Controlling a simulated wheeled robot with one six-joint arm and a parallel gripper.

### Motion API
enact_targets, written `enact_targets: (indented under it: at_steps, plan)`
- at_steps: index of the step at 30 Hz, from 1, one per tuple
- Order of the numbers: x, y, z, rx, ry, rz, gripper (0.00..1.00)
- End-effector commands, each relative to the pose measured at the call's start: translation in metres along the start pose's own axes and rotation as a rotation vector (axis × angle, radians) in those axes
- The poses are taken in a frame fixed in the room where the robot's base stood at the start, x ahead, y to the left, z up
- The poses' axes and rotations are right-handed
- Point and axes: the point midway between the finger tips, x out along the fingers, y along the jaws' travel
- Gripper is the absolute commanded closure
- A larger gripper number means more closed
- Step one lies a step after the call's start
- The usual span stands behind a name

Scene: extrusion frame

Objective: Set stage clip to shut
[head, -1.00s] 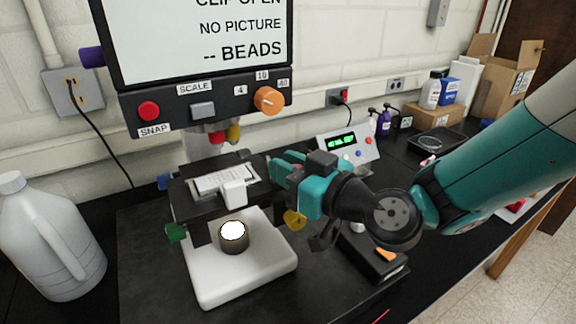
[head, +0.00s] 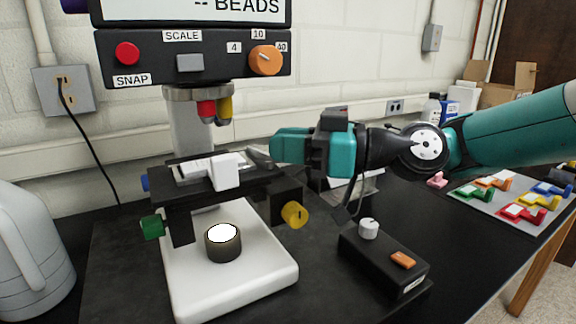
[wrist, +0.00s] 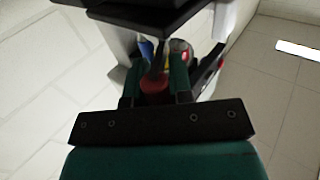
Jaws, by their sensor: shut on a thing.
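The microscope's black stage (head: 215,190) carries a pale slide (head: 195,168) and a white block (head: 225,172). My teal gripper (head: 268,151) reaches in from the right, level with the stage's right rear. The contact itself is partly hidden, and how far the clip is turned cannot be told.
Red and yellow objectives (head: 213,108) hang above the stage. A yellow knob (head: 294,214) sits below my gripper, and a black control box (head: 383,262) stands right of the white base (head: 235,280). A grey jug (head: 30,245) stands at left.

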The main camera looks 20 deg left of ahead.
Motion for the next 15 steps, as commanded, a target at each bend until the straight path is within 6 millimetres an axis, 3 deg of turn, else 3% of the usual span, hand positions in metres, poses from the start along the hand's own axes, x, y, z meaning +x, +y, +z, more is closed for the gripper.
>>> enact_targets:
  at_steps: [15]
  plan:
    - [0.0015, 0.003, -0.0013, 0.0, 0.002, -0.122, 1.0]
